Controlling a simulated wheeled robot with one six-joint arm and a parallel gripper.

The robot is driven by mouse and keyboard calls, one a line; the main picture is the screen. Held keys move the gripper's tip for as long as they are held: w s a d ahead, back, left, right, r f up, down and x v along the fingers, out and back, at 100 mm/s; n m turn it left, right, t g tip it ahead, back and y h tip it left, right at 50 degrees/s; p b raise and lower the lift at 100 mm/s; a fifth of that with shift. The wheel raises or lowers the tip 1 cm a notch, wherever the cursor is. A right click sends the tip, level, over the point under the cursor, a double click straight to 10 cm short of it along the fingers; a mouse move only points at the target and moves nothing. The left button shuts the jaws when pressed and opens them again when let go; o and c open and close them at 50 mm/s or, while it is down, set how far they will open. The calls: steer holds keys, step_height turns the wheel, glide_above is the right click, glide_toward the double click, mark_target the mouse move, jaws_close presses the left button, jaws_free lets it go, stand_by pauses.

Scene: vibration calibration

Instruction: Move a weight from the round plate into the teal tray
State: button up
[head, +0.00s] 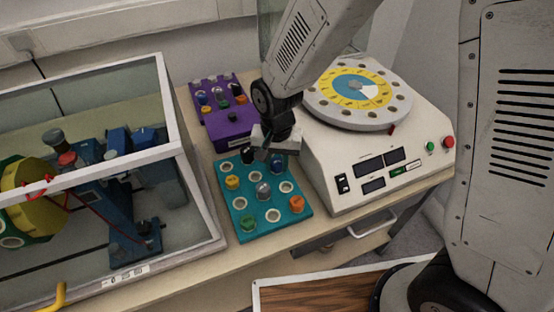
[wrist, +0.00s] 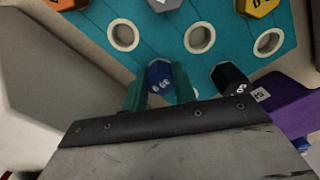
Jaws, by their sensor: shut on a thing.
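The teal tray (head: 236,207) lies on the bench in the head view, with several numbered weights and several empty white-ringed holes. My gripper (head: 272,155) is over the tray's far edge, pointing down. In the wrist view its teal fingers (wrist: 160,90) are shut on a blue weight (wrist: 160,75), which also shows in the head view (head: 277,161). I cannot tell whether its base is seated in a hole. A black weight (wrist: 230,78) stands close beside it. The round plate (head: 357,92), with a yellow and blue face and holes round its rim, sits on the white machine.
A purple rack (head: 227,128) with several weights stands behind the tray. A clear-walled case (head: 195,215) holding a blue machine is at the left. The white machine (head: 345,160) is close on the right. The tray's orange weight (head: 297,204) and green weight (head: 247,223) stand nearer the front.

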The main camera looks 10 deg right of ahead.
steer(key=o, duration=1)
step_height(320, 180, up, 8)
steer(key=shift+f, duration=0.15)
steer(key=shift+s+d+n, duration=0.1)
steer(key=shift+s+n, duration=0.15)
steer(key=shift+n, duration=0.15)
steer(key=s+d+r, duration=0.5)
steer(key=s+d, duration=0.1)
steer(key=d, duration=0.1)
steer(key=s+d+r+n+t, duration=0.1)
steer(key=s+d+r, duration=0.5)
steer(key=s+d+r+n, duration=0.1)
steer(key=s+d+r, duration=0.4)
steer(key=s+d, duration=0.1)
steer(key=shift+s+d+r, duration=0.15)
steer(key=shift+s+d, duration=0.05)
steer(key=shift+d, duration=0.25)
steer(key=shift+s+d+r, duration=0.15)
steer(key=shift+s+d, duration=0.05)
steer(key=shift+d, duration=0.2)
